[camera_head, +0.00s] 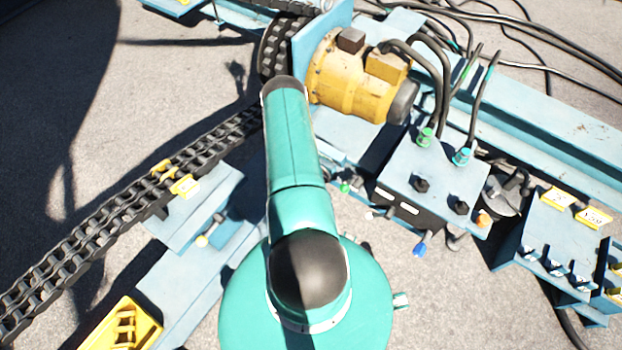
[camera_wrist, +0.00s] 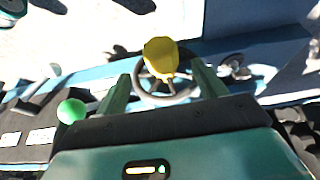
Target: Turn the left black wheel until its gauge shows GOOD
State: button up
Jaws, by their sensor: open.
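A black wheel (camera_wrist: 165,99) with thin spokes shows in the wrist view, between and just beyond my fingers. A yellow rounded piece (camera_wrist: 160,55) covers its upper middle. My gripper (camera_wrist: 160,72) is open, one finger at each side of the wheel. I cannot tell whether either finger touches the rim. A second grey-black round part (camera_wrist: 235,66) sits to the right, partly blurred. No gauge face can be read in either view. In the head view my own arm hides the gripper and the place where it works.
A green ball knob (camera_wrist: 71,111) stands left of my gripper, near white labels (camera_wrist: 42,135). In the head view, a black chain (camera_head: 110,215) runs at left, a yellow motor (camera_head: 345,85) stands at top, and a blue valve block (camera_head: 435,175) with hoses lies right of my arm.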

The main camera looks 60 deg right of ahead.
jog(key=x, duration=0.7)
jog(key=shift+w, duration=0.1)
jog(key=shift+c, duration=0.2)
jog(key=c, duration=1.3)
jog(key=shift+c, duration=0.2)
